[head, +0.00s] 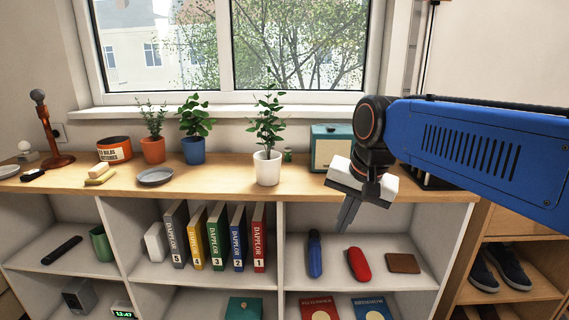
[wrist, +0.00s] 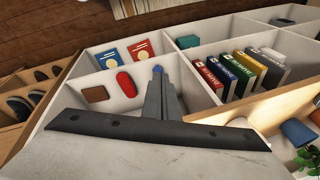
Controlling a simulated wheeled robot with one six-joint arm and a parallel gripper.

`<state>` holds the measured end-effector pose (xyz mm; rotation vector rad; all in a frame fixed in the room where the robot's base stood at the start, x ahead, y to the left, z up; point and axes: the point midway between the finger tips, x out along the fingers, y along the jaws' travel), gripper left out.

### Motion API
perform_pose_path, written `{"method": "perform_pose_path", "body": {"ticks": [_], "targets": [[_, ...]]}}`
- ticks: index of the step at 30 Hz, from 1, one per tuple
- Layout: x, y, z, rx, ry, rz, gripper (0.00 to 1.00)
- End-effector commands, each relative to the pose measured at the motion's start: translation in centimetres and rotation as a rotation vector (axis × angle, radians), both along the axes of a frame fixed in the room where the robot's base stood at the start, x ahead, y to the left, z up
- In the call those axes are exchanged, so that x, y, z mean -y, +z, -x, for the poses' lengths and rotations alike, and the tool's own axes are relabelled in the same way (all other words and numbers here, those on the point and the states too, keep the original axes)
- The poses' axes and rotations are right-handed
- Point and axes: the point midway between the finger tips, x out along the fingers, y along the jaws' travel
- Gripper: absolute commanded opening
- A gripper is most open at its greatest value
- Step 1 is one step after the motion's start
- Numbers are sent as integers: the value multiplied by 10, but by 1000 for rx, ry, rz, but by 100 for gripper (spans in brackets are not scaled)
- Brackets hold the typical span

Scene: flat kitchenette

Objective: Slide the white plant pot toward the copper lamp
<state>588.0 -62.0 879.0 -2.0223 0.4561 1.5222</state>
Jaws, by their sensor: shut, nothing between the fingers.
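The white plant pot (head: 267,168), holding a leafy green plant, stands upright on the wooden shelf top, right of the middle in the head view. I cannot make out a copper lamp for certain. A copper-brown stand (head: 54,135) with a grey, microphone-like head is at the far left of the top. My gripper (head: 344,222) is shut and empty, pointing down, to the right of the white pot and apart from it. Its fingertips appear in front of the cubbies, below the top's front edge. The wrist view shows the closed fingers (wrist: 158,80) over the cubbies.
Left of the white pot stand a blue pot (head: 193,150), an orange pot (head: 152,150) and a grey dish (head: 155,177). A teal radio-like box (head: 330,146) is behind my gripper. The front strip between dish and white pot is clear.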

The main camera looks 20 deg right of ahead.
Motion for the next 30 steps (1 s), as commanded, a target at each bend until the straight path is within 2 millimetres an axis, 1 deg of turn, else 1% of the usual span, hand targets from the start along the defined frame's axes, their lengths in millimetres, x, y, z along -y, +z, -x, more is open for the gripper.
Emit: {"method": "perform_pose_path", "body": {"ticks": [1,3,8,9,15,18,21,24,27,30], "targets": [[0,14,-17,-20,-74,-32,0],[-1,32,-38,-51,-188,-79,0],[-2,69,-86,-125,-450,-179,0],[-2,78,-98,-143,-515,-202,0],[-1,114,-157,-243,-835,-301,0],[0,127,-183,-290,-975,-337,0],[2,136,-202,-327,-1084,-361,0],[3,142,-215,-351,-1160,-377,0],[3,144,-221,-365,-1202,-386,0],[2,141,-224,-371,-1217,-387,0]]}}
